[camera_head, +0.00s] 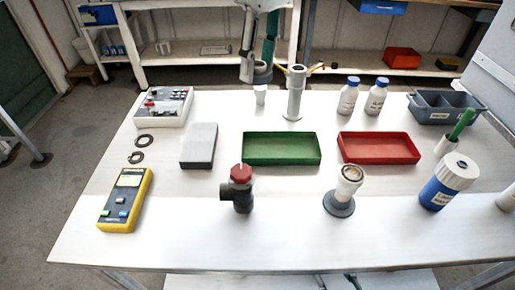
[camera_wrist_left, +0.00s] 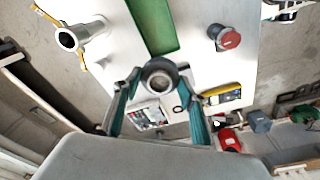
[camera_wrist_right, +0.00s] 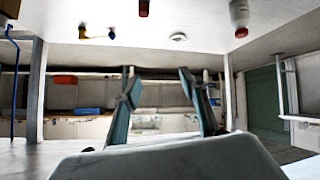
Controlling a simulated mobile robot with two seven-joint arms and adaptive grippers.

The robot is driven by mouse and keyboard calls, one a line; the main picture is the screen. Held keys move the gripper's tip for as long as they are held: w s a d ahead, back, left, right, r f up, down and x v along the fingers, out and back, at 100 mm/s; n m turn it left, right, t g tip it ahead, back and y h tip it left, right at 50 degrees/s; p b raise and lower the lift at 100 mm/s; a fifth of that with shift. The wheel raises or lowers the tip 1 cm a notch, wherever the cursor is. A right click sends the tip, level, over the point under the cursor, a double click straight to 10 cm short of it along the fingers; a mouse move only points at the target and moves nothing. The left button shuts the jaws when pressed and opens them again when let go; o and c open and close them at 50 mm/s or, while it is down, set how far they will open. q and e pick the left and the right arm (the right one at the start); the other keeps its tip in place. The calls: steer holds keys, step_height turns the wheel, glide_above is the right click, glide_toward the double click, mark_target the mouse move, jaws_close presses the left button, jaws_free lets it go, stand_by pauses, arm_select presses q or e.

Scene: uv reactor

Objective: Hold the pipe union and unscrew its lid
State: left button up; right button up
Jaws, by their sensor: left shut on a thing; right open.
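A dark grey fitting with a side port (camera_head: 243,203) and a red lid (camera_head: 240,173) stands upright on the table, front centre; it looks like the pipe union. Its red lid also shows in the left wrist view (camera_wrist_left: 229,40). My left gripper (camera_head: 261,68) is at the far side of the table, well away from that fitting. In the left wrist view its fingers are shut on a grey, hollow, round part (camera_wrist_left: 158,78), whose identity I cannot tell. My right gripper (camera_wrist_right: 158,76) is open and empty; it does not show in the head view.
A green tray (camera_head: 282,134), a red tray (camera_head: 378,134) and a grey block (camera_head: 198,157) lie behind the fitting. A yellow meter (camera_head: 125,200) is to its left. A white piece on a dark base (camera_head: 340,208) and a blue-white jar (camera_head: 437,195) are to its right.

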arm_select(q)
steer(key=shift+f+b, duration=1.25)
steer(key=shift+f, duration=6.35)
step_height(320, 180, down, 4)
steer(key=shift+f+b, duration=0.1)
steer(key=shift+b, duration=0.25)
steer(key=shift+w+f, duration=0.1)
steer(key=shift+f, duration=0.15)
steer(key=shift+r, duration=0.1)
arm_select(e)
steer(key=shift+w+f, duration=0.1)
steer(key=shift+f, duration=0.75)
